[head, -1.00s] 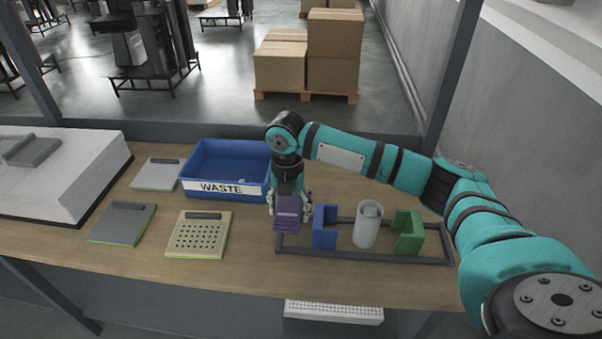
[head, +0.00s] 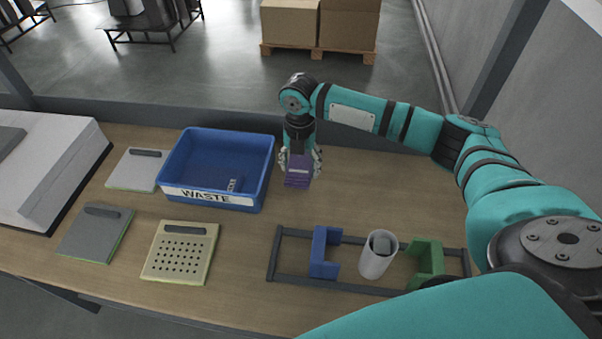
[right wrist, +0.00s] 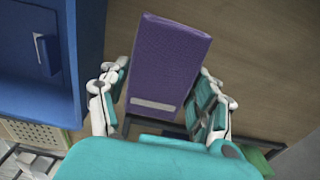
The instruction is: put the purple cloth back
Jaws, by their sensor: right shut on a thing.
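The purple cloth (head: 297,172) looks like a folded block with a pale label strip. My right gripper (head: 301,162) is shut on it, just right of the blue waste bin (head: 222,200), behind the dark frame. In the right wrist view the cloth (right wrist: 168,62) sits between the two fingers of the gripper (right wrist: 160,105), with bare wood behind it. Whether the cloth touches the table is hard to tell. The dark rectangular frame (head: 272,262) lies at the front right and holds a blue holder (head: 320,254), a white cup (head: 377,258) and a green holder (head: 427,262). My left gripper is out of view.
A perforated beige board (head: 180,252), a dark grey board (head: 97,232) and a light grey board (head: 136,170) lie to the left, near a white box (head: 50,165). The table right of the cloth is bare.

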